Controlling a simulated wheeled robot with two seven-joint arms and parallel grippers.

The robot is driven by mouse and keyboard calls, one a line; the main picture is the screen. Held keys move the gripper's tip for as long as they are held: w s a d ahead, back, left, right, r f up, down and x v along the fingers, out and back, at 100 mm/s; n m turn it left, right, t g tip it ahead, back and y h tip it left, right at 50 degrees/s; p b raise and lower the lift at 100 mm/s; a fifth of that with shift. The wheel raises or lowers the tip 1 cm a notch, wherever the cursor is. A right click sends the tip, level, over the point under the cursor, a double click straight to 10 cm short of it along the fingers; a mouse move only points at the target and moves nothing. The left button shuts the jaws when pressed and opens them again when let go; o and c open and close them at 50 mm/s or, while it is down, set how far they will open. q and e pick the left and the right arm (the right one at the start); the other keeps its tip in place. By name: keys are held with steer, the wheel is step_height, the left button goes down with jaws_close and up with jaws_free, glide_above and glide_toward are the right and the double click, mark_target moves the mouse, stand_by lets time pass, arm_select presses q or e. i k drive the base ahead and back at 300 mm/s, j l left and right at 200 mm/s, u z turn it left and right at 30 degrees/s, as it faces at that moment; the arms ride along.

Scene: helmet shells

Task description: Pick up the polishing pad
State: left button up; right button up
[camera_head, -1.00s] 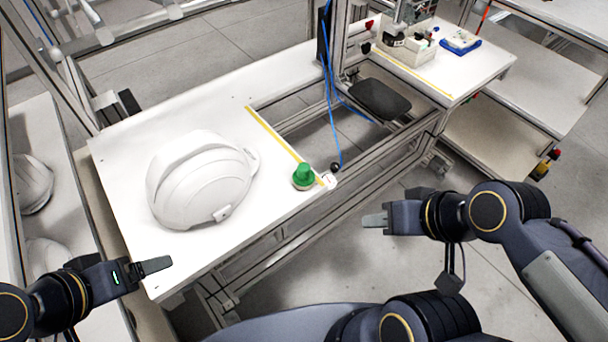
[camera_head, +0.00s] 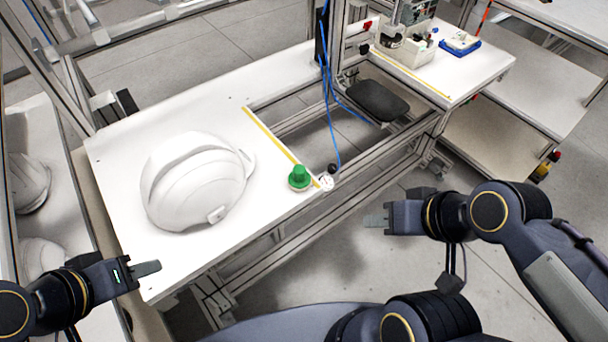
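The polishing pad appears to be the round item with a green knob (camera_head: 299,178) and a pale base. It stands upright on the white table, near the front edge and beside the yellow line. A white helmet shell (camera_head: 195,185) lies on the table to its left. My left gripper (camera_head: 150,268) is at the table's front left corner, apart from the pad and helmet. My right gripper (camera_head: 374,221) is right of the pad, beyond the table's front edge, over the floor. Nothing shows in either gripper. Their fingers overlap in this view, so their opening is unclear.
The white table (camera_head: 270,85) has clear room behind the helmet. A small black-and-white item (camera_head: 327,181) sits just right of the pad. A blue cable (camera_head: 333,120) hangs behind it, by a metal frame. More helmet shells (camera_head: 28,185) lie on the left side table.

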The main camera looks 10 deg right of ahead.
mark_target(299, 180)
steer(key=i+l, duration=0.1)
steer(key=l, duration=0.5)
steer(key=i+l+u, duration=0.1)
steer(key=l, duration=1.1)
steer(key=u, duration=0.45)
steer(key=l+u, duration=0.15)
steer(key=u, duration=0.8)
steer(key=l+u, duration=0.15)
steer(key=u, duration=0.8)
